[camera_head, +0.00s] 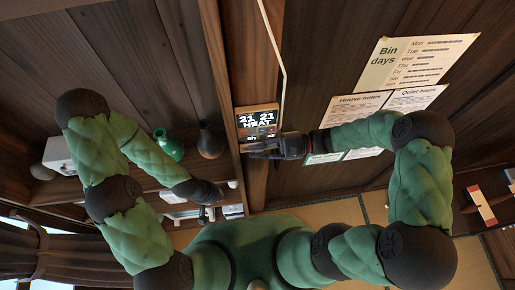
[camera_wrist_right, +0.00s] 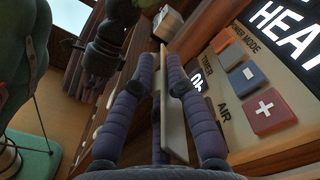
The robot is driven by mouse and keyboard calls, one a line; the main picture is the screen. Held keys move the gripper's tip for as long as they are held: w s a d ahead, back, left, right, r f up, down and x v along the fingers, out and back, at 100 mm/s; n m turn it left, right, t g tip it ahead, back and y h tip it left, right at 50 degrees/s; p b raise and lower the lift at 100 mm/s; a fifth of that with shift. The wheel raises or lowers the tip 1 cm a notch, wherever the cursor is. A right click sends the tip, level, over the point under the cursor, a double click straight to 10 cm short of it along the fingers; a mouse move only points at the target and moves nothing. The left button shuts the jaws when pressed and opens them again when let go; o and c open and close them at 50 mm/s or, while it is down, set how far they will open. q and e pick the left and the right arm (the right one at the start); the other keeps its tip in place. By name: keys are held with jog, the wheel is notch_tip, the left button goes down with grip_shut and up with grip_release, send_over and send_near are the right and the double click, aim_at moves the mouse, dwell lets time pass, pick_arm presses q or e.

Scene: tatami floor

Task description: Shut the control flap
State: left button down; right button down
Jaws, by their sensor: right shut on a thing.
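The control panel (camera_head: 257,120) is on the wooden post, with a lit display reading 21, 21 and HEAT. A thin pale flap (camera_wrist_right: 173,115) stands out from the panel's side, seen nearly edge-on. My right gripper (camera_head: 262,150) is at the panel's lower part; in the right wrist view its fingers (camera_wrist_right: 161,68) are shut on the flap, one on each side. My left gripper (camera_head: 217,192) is lower left, beside the shelf, apart from the panel; its fingers are too small to judge.
Paper notices (camera_head: 418,60) hang on the dark wall to the right of the panel. A shelf at left holds a green vase (camera_head: 168,145), a dark vase (camera_head: 211,142) and a white box (camera_head: 59,154). The tatami floor (camera_head: 340,212) is below.

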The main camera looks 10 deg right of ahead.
jog(key=m, duration=0.1)
jog(key=m+p, duration=0.1)
jog(key=m, duration=0.1)
jog(key=shift+w+r+m, duration=0.3)
jog(key=shift+r, duration=0.05)
jog(key=c, duration=1.4)
grip_release()
jog(key=shift+o, duration=0.2)
jog(key=shift+w, duration=0.2)
jog(key=shift+s, duration=0.1)
jog(key=shift+d, duration=0.15)
jog(key=d, duration=1.2)
jog(key=shift+a, duration=0.1)
